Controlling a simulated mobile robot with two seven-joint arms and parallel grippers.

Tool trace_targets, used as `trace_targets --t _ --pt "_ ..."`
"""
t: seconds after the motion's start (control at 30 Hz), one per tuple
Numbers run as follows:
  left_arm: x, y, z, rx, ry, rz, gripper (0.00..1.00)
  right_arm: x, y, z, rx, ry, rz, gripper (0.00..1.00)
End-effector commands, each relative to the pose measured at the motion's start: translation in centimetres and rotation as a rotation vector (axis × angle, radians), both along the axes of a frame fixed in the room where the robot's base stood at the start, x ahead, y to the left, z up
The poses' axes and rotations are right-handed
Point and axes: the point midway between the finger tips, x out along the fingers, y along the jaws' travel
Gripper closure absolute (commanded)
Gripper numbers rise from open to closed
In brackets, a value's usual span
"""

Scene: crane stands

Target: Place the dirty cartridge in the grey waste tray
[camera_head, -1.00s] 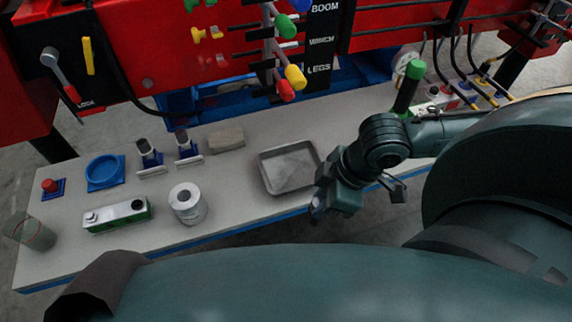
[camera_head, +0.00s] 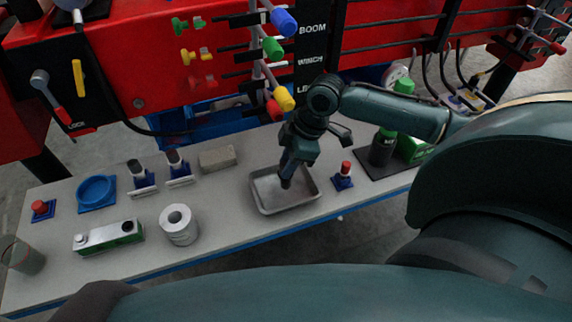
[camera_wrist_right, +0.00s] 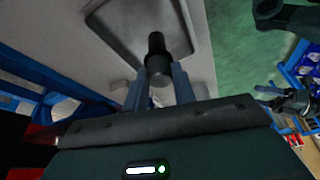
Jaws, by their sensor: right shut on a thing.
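The grey waste tray (camera_head: 290,207) is a shallow metal pan on the bench, and part of it shows in the right wrist view (camera_wrist_right: 112,35). My right gripper (camera_head: 288,172) points down over the tray. In the right wrist view its two fingers (camera_wrist_right: 159,84) are shut on a dark cylinder, the dirty cartridge (camera_wrist_right: 156,44). In the head view the lower end of the cartridge (camera_head: 286,184) shows within the tray's outline. I cannot tell whether it touches the tray floor. My left gripper does not show.
A red-topped blue stand (camera_head: 343,178) is close right of the tray. A grey block (camera_head: 217,158), two blue stands and a white roll (camera_head: 179,226) are to the left. The red machine with coloured levers (camera_head: 283,22) overhangs behind.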

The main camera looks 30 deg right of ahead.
Motion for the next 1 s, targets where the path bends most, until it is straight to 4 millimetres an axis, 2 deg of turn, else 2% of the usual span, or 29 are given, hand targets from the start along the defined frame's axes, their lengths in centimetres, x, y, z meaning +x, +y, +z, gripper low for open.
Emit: trace_targets --t 0.1,0.23,0.5,0.83,0.87,1.0 --pt "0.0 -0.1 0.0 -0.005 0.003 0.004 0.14 1.3 -0.3 0.0 0.001 0.000 0.000 0.99" --pt "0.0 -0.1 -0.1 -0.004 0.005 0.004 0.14 1.5 -0.4 -0.5 -0.001 0.003 0.001 0.99" --pt "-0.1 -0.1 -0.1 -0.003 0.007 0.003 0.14 1.4 -0.4 -3.6 -0.003 0.001 0.000 0.99" --pt "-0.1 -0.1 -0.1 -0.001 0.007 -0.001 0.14 1.4 -0.4 -3.9 -0.003 0.001 0.001 0.99" --pt "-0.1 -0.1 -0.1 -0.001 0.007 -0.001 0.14 1.4 -0.4 -3.8 -0.003 0.001 0.001 0.72" --pt "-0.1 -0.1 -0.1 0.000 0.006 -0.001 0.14 1.4 -0.4 -3.8 -0.003 0.001 0.001 0.60"
